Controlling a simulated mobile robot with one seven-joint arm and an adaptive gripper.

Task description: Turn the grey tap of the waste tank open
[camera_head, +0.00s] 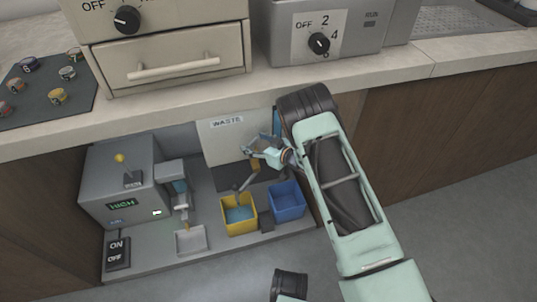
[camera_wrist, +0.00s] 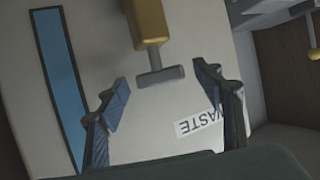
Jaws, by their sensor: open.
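The waste tank (camera_head: 222,148) is a pale box with a "WASTE" label in the open bay under the counter; its face also fills the wrist view (camera_wrist: 110,35). In the wrist view, a brass-yellow valve body (camera_wrist: 147,20) carries the grey tap (camera_wrist: 160,76), a short T-shaped bar. My gripper (camera_wrist: 164,92) is open, its fingers apart on either side of the tap bar's ends, with nothing visibly held. In the head view my gripper (camera_head: 262,152) is in front of the tank and hides most of the tap.
A yellow bin (camera_head: 240,228) with blue contents and a blue bin (camera_head: 287,205) stand below the tank. A grey machine (camera_head: 120,185) with a "HIGH" display stands left. The counter edge (camera_head: 180,116) runs above the bay. A blue strip (camera_wrist: 58,85) marks the tank face.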

